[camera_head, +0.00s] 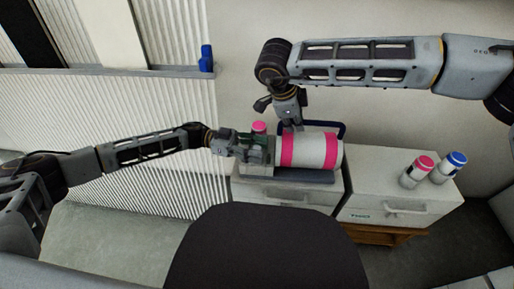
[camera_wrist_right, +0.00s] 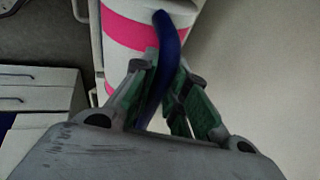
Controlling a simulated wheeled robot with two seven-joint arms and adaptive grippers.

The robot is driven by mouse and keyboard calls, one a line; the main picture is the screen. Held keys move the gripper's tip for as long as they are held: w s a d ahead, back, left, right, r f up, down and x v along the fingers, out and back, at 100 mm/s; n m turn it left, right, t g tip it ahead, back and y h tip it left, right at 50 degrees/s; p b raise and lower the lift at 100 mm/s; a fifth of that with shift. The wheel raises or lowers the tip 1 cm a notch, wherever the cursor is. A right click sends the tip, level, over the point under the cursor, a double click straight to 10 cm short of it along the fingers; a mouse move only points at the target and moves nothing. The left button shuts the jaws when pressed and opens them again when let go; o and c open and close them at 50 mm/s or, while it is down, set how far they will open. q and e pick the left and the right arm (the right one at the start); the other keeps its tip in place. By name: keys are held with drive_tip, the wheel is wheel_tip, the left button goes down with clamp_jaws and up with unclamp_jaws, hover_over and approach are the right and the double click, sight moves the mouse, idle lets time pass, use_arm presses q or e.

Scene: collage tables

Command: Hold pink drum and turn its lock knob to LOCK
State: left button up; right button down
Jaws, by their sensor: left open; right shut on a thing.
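The pink drum (camera_head: 301,150), a white cylinder with pink bands, lies on its side on a dark base (camera_head: 305,176) on top of a white cabinet. Its blue handle (camera_head: 341,130) rises behind it. My right gripper (camera_head: 292,124) comes down from above at the drum's far side. In the right wrist view it is shut on the blue handle (camera_wrist_right: 166,50), with the pink-banded drum (camera_wrist_right: 128,30) just beyond. My left gripper (camera_head: 262,150) is open at the drum's left end. It covers that end, so the lock knob and its markings are hidden.
A pink-topped item (camera_head: 259,127) shows behind my left gripper. Pink-capped (camera_head: 416,171) and blue-capped (camera_head: 449,166) bottles stand on the right cabinet (camera_head: 385,208). A blue bottle (camera_head: 206,58) sits on the ledge at the back left. A dark chair-like shape (camera_head: 265,250) fills the front.

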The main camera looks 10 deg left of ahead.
sight(257, 148)
use_arm(q)
drive_tip(key=shift+r, duration=5)
use_arm(e)
drive_tip(key=c, duration=1.3)
unclamp_jaws()
drive_tip(key=shift+c, duration=0.2)
drive_tip(key=shift+r, duration=0.1)
drive_tip(key=v, duration=1.1)
drive_tip(key=shift+r, duration=0.4)
drive_tip(key=shift+s+a, duration=0.1)
